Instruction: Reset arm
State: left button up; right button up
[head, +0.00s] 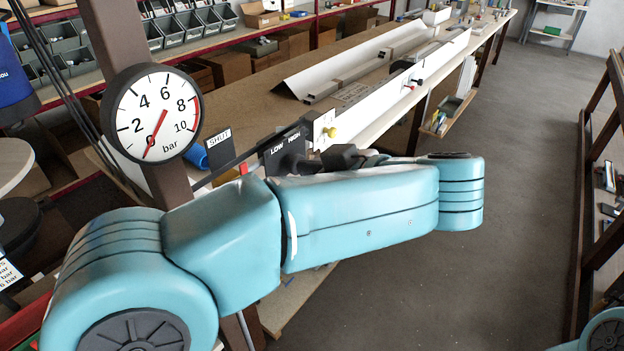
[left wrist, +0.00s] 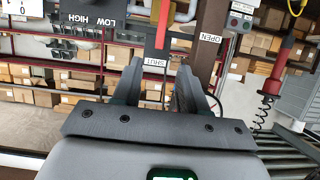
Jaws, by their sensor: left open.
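My left arm (head: 360,215) reaches across the head view from the left. Its gripper (head: 340,157) shows there only as a small dark part behind the arm, near the LOW/HIGH block. In the left wrist view the gripper (left wrist: 160,92) is open, its two dark fingers apart with nothing held. A red lever (left wrist: 163,22) stands ahead between the fingers, above the SHUT label (left wrist: 155,62); I cannot tell whether they touch. My right arm (head: 605,332) shows only at the bottom right corner; its gripper is out of view.
A pressure gauge (head: 152,115) on a brown post has its needle near 0. The LOW/HIGH block (head: 285,150) and SHUT label (head: 219,142) are close to my arm. A long bench (head: 260,90) holds white profiles. The grey floor (head: 500,150) on the right is clear.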

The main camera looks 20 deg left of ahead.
pick_arm(q)
jog(key=shift+v, duration=1.05)
jog(key=shift+w+f, duration=0.1)
jog(key=shift+w, duration=0.05)
